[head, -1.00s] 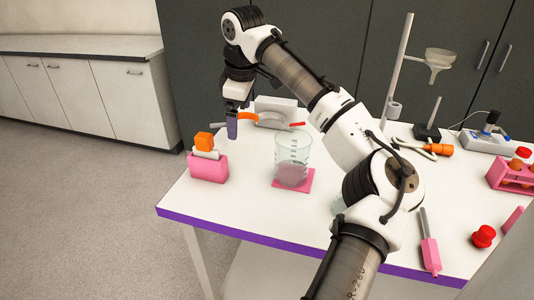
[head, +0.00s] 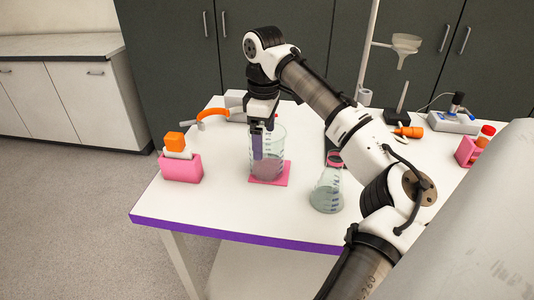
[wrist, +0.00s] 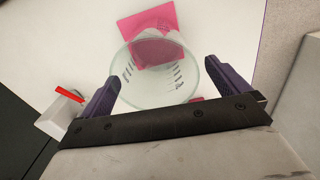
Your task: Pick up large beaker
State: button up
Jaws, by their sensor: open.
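The large beaker (head: 276,151) is clear glass with graduation marks and stands upright on a pink square mat (head: 285,178) on the white table. My gripper (head: 265,143) points down at the beaker in the head view; one purple finger overlaps the beaker's upper part. In the wrist view, my open gripper (wrist: 171,94) has its two purple fingers spread, one on each side of the beaker's near rim. The beaker (wrist: 150,97) is seen from above, with the mat (wrist: 145,20) beyond it. I cannot tell whether a finger touches the glass.
A conical flask (head: 327,192) stands right of the beaker. A pink holder (head: 181,168) with an orange-topped item is at the left. An orange curved object (head: 213,113) lies behind. A stand with a funnel (head: 405,45) is at the back. The front table edge (head: 235,235) is purple.

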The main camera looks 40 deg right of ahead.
jog(key=f, duration=0.1)
jog(key=f+p, duration=0.1)
jog(key=f, duration=0.1)
jog(key=shift+s+d+f, duration=0.1)
jog(key=shift+d+f, duration=0.2)
jog(key=shift+d, duration=0.1)
jog(key=shift+f, duration=0.45)
jog(key=c, duration=1.1)
jog(key=shift+r, duration=0.2)
jog(key=shift+c, duration=0.2)
notch_tip(320, 180, up, 20)
jog(key=shift+f, duration=0.25)
